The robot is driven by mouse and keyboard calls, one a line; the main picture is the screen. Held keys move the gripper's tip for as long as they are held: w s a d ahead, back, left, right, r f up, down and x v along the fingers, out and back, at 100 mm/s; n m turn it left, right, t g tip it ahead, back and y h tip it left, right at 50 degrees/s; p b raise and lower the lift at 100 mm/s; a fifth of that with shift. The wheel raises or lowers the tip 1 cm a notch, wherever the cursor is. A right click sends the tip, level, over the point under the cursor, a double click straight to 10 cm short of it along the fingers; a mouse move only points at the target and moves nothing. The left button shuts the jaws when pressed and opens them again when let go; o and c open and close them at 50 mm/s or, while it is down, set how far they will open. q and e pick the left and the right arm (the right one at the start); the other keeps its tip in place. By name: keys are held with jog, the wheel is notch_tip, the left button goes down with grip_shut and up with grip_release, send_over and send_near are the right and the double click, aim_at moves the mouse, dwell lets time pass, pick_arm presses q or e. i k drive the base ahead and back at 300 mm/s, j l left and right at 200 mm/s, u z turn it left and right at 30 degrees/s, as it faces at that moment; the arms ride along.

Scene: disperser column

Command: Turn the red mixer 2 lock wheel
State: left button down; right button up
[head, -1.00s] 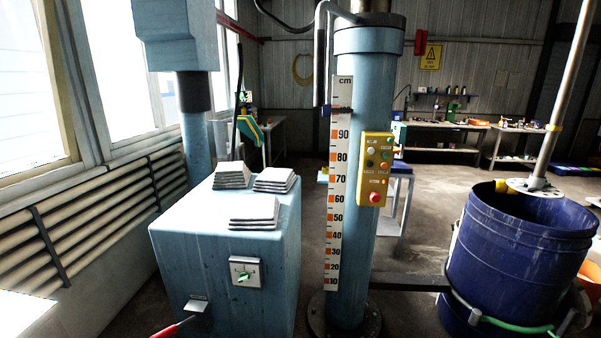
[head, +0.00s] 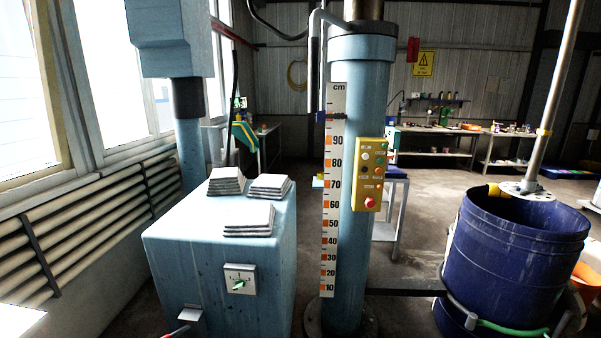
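No red lock wheel can be made out in the head view. A blue mixer column (head: 361,100) stands in the middle, with a cm scale (head: 331,215) along its left side. A yellow control box (head: 370,175) with several buttons, one of them a large red one, is fixed to the column. A red lever-like part (head: 175,333) shows at the bottom edge below the blue cabinet's small bracket, mostly cut off. Neither of my grippers is in view.
A blue cabinet (head: 190,262) with paper-like stacks (head: 248,220) on top and a green-handled switch (head: 239,280) stands left of the column. A dark blue vat (head: 510,265) stands at the right. A low bar (head: 405,292) runs between column and vat. Workbenches line the back.

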aim_at(409, 50)
jog(key=i+l, duration=0.3)
jog(key=l, duration=0.2)
jog(key=i+l+z, duration=0.1)
jog(key=i+l, duration=0.2)
jog(key=l, duration=0.2)
jog(key=i+l, duration=0.35)
jog(key=l, duration=0.15)
jog(key=i+l+z, duration=0.1)
jog(key=i+l, duration=0.2)
jog(key=l, duration=0.15)
